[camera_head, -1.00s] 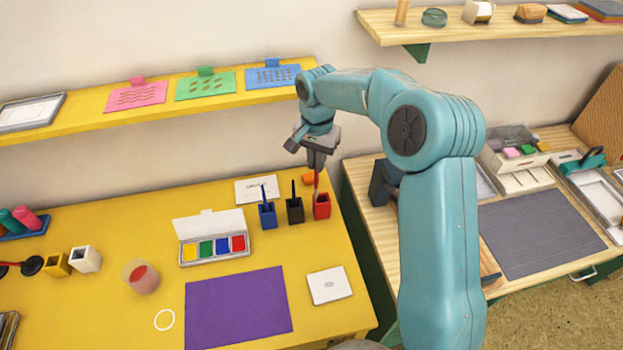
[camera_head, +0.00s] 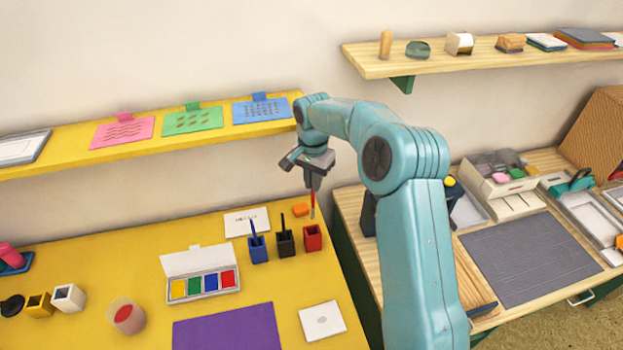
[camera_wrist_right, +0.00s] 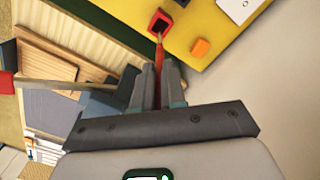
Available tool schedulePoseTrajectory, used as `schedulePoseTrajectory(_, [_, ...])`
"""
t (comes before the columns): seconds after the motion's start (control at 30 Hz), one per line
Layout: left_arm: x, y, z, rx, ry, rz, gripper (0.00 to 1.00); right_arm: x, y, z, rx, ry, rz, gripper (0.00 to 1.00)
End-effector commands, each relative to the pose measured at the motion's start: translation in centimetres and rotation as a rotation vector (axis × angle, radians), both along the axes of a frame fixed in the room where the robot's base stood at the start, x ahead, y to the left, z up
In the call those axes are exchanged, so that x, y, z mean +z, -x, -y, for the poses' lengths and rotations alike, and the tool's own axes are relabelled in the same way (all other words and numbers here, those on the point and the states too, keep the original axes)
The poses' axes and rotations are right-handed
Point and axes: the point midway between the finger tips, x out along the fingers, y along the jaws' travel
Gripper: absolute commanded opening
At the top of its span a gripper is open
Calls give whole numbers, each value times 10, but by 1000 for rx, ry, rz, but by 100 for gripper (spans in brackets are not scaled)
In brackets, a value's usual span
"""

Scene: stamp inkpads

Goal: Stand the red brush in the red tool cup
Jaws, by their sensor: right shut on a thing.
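My right gripper (camera_head: 314,186) is shut on the red brush (camera_head: 312,203), which hangs upright, lower end down. The red tool cup (camera_head: 313,239) stands on the yellow table, just below and in front of the brush in the head view. The brush's lower end shows above the cup's rim and appears outside the cup. In the right wrist view, the brush (camera_wrist_right: 160,66) sits between the fingers and its far end points at the edge of the cup (camera_wrist_right: 160,23). My left gripper is not in view.
A black cup (camera_head: 286,244) and a blue cup (camera_head: 258,250), each holding a brush, stand left of the red cup. An orange block (camera_head: 300,210) lies behind it. A white card (camera_head: 247,222) and a paint box (camera_head: 203,288) are further left.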

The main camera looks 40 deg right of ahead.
Motion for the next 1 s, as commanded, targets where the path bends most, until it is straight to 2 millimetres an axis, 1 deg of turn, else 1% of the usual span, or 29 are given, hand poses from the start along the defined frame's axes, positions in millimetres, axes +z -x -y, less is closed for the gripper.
schedulePoseTrajectory(0.03, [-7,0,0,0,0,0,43,-8,0,0,1,0,0,0])
schedulePoseTrajectory(0.1, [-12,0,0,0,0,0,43,-14,-1,0,1,0,0,0])
schedulePoseTrajectory(1.0, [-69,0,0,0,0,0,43,-93,-2,0,3,0,-1,0])
